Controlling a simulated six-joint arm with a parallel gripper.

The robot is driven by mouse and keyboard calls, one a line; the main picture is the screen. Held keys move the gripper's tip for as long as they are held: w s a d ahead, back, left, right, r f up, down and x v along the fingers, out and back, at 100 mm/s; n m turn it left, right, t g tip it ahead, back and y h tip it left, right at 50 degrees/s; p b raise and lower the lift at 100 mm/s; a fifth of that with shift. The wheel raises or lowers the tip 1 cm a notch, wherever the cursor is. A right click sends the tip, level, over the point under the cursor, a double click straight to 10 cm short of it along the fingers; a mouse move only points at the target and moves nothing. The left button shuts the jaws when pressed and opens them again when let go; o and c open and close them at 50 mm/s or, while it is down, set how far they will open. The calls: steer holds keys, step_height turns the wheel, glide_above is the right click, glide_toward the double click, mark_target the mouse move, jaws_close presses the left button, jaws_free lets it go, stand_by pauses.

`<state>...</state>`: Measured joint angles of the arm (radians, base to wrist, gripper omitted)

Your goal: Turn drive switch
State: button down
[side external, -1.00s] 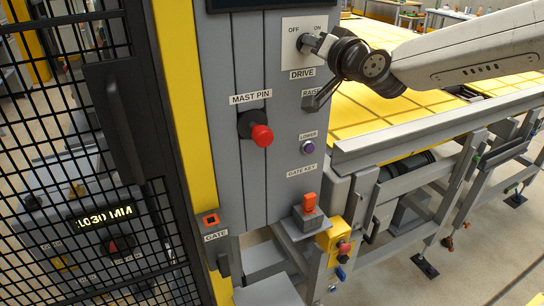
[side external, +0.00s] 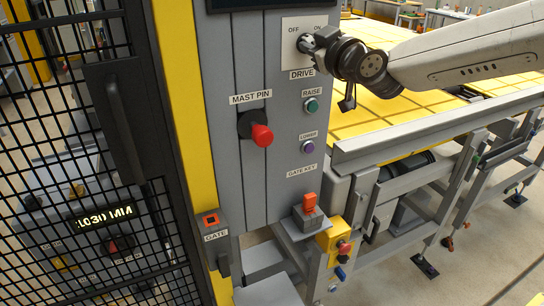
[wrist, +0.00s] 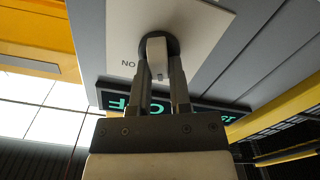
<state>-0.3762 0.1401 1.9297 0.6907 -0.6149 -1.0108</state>
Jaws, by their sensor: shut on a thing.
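The drive switch is on a white plate (side external: 297,29) marked OFF at left and ON at right, with DRIVE below, at the top of the grey panel. In the wrist view its pale handle (wrist: 157,48) stands on a dark round base, between my two fingers. My gripper (wrist: 160,64) is shut on the handle, one finger on each side. In the side view my gripper (side external: 306,44) reaches the switch from the right and hides most of it, so the handle's exact angle is hard to tell there.
Below the switch are a green RAISE button (side external: 311,105), a purple LOWER button (side external: 308,147) and a red MAST PIN knob (side external: 262,134). An orange gate key (side external: 309,203) sits lower down. A black mesh gate (side external: 110,150) stands left; a yellow-topped table (side external: 390,115) lies right.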

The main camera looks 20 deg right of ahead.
steer(key=n, duration=0.4)
steer(key=shift+a, duration=0.15)
stand_by(0.4)
steer(key=c, duration=0.6)
jaws_free()
steer(key=shift+o, duration=0.2)
steer(key=shift+s, duration=0.1)
steer(key=s, duration=0.7)
steer(key=shift+s, duration=0.35)
steer(key=shift+f, duration=0.1)
